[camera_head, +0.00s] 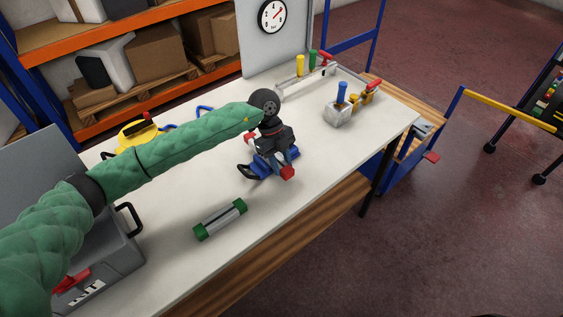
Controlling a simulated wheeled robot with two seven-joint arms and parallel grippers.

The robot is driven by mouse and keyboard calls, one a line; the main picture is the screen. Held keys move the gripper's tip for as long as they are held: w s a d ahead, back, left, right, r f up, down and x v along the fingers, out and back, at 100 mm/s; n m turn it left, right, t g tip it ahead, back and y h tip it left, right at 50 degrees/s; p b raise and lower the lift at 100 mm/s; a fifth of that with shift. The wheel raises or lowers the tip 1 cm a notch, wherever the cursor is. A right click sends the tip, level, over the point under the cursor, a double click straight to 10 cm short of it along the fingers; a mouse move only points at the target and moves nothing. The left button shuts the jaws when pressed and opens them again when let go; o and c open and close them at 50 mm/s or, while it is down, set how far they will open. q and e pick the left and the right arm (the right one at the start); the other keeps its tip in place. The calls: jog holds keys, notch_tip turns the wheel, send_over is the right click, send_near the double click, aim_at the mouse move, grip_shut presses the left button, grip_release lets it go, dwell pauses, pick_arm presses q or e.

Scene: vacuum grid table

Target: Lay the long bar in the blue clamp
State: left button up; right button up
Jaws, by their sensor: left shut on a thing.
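The blue clamp (259,172) sits on the white table, with a black handle at its left. My left gripper (276,152) comes down over it and is shut on a bar with red ends (287,173). The bar's middle is hidden by the gripper. It lies at or just above the clamp; I cannot tell whether it rests in it. A second bar with green ends (220,219) lies flat on the table in front of the clamp. The right gripper is not in view.
A grey kit box (95,255) stands at the table's left. A yellow tool (133,131) lies behind my left arm. A grey block with a blue handle (338,112) and a frame with coloured handles (300,75) stand at the back right. The tabletop right of the clamp is clear.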

pick_arm(q)
jog(key=shift+f+b, duration=0.65)
jog(key=shift+f, duration=0.55)
jog(key=o, duration=1.2)
jog(key=shift+p+v, duration=1.3)
jog(key=shift+v, duration=2.6)
